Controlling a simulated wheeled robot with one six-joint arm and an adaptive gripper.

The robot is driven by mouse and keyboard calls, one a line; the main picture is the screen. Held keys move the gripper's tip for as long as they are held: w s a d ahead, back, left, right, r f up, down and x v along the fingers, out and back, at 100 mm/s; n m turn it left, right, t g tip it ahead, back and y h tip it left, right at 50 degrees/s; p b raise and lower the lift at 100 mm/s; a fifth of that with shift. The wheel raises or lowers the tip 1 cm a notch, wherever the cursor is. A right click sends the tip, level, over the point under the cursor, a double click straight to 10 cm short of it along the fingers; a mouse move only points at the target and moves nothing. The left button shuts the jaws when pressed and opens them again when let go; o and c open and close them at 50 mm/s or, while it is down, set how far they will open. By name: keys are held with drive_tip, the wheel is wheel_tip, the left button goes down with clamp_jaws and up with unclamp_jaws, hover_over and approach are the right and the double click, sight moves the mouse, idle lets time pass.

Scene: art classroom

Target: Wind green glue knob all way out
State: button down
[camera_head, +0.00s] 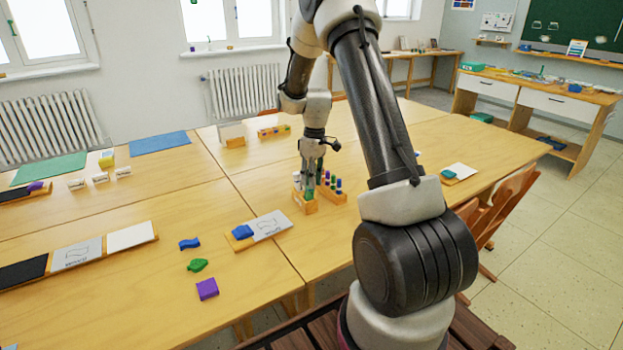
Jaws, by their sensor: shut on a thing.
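My gripper (313,178) points down over the table at the centre of the view, shut on the top of the green glue (309,195). The green glue stands upright in a small wooden holder (307,208). The fingers cover much of the glue, so how far its knob is wound out cannot be seen. Close by on the right, a wooden rack (338,199) holds several upright sticks with coloured ends.
A board with a blue block (242,231) lies in front of the holder. Loose blue (189,243), green (198,265) and purple (207,289) pieces lie nearer. A white card on a tray (460,170) lies to the right. Table between is clear.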

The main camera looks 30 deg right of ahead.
drive_tip(key=m, duration=0.6)
drive_tip(key=shift+m, duration=0.3)
drive_tip(key=m+y, duration=0.1)
drive_tip(key=m, duration=1.1)
drive_tip(key=shift+m, duration=0.4)
drive_tip(key=m, duration=0.6)
drive_tip(key=shift+s+t, duration=0.1)
drive_tip(key=shift+t, duration=0.3)
drive_tip(key=shift+m, duration=0.3)
drive_tip(key=c, duration=1.2)
unclamp_jaws()
drive_tip(key=shift+c, duration=0.2)
